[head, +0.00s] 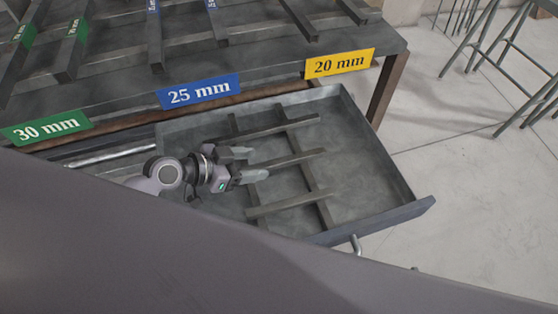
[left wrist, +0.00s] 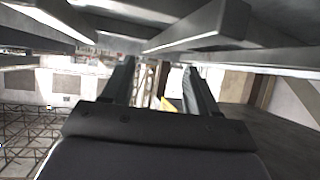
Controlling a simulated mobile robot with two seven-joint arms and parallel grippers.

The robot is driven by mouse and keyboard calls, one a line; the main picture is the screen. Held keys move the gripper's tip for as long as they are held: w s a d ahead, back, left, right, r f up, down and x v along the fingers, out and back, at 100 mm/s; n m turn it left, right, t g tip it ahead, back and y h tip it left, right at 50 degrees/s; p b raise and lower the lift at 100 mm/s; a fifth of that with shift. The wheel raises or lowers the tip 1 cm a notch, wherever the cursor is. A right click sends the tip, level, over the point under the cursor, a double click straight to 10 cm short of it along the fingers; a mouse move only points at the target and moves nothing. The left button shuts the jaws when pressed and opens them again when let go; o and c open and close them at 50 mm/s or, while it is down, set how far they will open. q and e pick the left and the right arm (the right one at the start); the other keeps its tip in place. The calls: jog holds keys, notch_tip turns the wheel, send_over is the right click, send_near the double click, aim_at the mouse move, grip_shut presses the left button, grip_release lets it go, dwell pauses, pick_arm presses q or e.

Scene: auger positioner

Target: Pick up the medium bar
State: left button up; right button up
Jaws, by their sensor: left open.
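Three grey metal bars lie across two rails in the open drawer: a far bar (head: 292,126), a middle bar (head: 298,159) and a near bar (head: 290,203). They carry no readable labels, so I cannot tell which is the medium one. Blue-tagged bars (head: 154,35) lie on the table top, behind the blue 25 mm sign (head: 198,92). My left gripper (head: 256,164) is open over the drawer, beside the left part of the middle bar. In the left wrist view its fingers (left wrist: 162,78) are apart with nothing between them; a grey bar end (left wrist: 205,28) shows above them.
The table (head: 110,92) has a green 30 mm sign (head: 46,128) and a yellow 20 mm sign (head: 338,63) on its edge. The drawer (head: 383,170) has raised walls around the bars. A metal stool (head: 510,45) stands at right; the floor between is clear.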

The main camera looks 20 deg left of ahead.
aim_at(272, 163)
pick_arm(q)
jog(key=shift+x, duration=3)
jog(key=shift+a+f, duration=0.1)
jog(key=shift+c, duration=0.2)
grip_shut()
jog(key=shift+s+f, duration=0.1)
jog(key=shift+f, duration=0.05)
jog(key=shift+r, duration=0.2)
